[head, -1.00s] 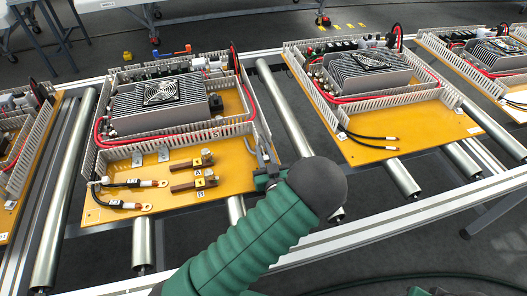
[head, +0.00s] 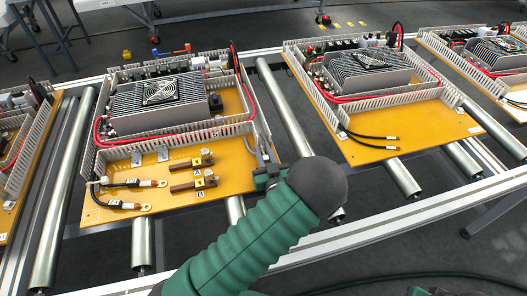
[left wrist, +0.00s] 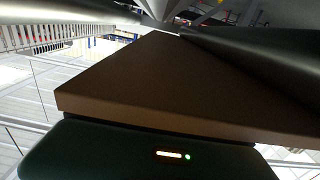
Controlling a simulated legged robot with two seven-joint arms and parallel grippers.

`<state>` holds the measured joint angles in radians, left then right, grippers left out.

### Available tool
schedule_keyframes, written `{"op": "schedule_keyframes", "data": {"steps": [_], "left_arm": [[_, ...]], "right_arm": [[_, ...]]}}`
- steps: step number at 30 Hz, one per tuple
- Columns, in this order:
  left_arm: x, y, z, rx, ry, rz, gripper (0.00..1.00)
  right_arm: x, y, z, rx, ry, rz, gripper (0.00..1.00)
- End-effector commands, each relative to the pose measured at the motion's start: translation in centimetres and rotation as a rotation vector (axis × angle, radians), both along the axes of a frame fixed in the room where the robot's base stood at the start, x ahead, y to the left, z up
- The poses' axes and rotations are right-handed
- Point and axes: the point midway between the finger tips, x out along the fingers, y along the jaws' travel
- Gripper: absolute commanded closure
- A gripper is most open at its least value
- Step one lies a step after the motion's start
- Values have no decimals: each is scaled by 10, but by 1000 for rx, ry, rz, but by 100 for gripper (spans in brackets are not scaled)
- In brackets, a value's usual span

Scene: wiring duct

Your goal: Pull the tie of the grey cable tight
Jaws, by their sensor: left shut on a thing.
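My left gripper (head: 264,153) is at the right front corner of the near orange panel (head: 225,185), beside the end of the slotted grey duct wall (head: 252,118). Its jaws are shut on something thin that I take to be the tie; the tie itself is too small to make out. The grey cable cannot be picked out with certainty. My right gripper is not in view.
A finned heatsink with a fan (head: 160,93) stands behind on the same panel. Two black cables with copper lugs (head: 147,183) lie at its front left, near copper bars (head: 185,187). Another panel (head: 400,150) stands to the right across metal rollers (head: 285,108).

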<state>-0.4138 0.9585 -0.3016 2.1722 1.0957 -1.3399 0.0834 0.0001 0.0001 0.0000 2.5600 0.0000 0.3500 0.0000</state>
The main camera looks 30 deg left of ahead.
Motion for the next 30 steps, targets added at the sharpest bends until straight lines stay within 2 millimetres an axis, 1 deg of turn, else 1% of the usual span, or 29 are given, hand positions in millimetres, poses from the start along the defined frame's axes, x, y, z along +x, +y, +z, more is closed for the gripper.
{"op": "schedule_keyframes", "data": {"steps": [10, 13, 18, 21, 27, 28, 30], "left_arm": [[-1, -3, -2, -4, 3, -3, 100], [-7, -11, -2, -5, 5, -4, 100], [-24, -31, -2, -8, 7, -4, 100], [-27, -34, -3, -6, 5, -3, 100], [-27, -34, -3, -5, 6, -3, 100], [-27, -34, -3, -5, 6, -3, 76], [-27, -34, -3, -5, 5, -3, 67]], "right_arm": [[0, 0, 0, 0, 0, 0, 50], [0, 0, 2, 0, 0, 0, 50], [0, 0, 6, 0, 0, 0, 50], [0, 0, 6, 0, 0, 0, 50], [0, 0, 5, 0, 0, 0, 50], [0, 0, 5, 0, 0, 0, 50], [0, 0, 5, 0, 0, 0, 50]]}}
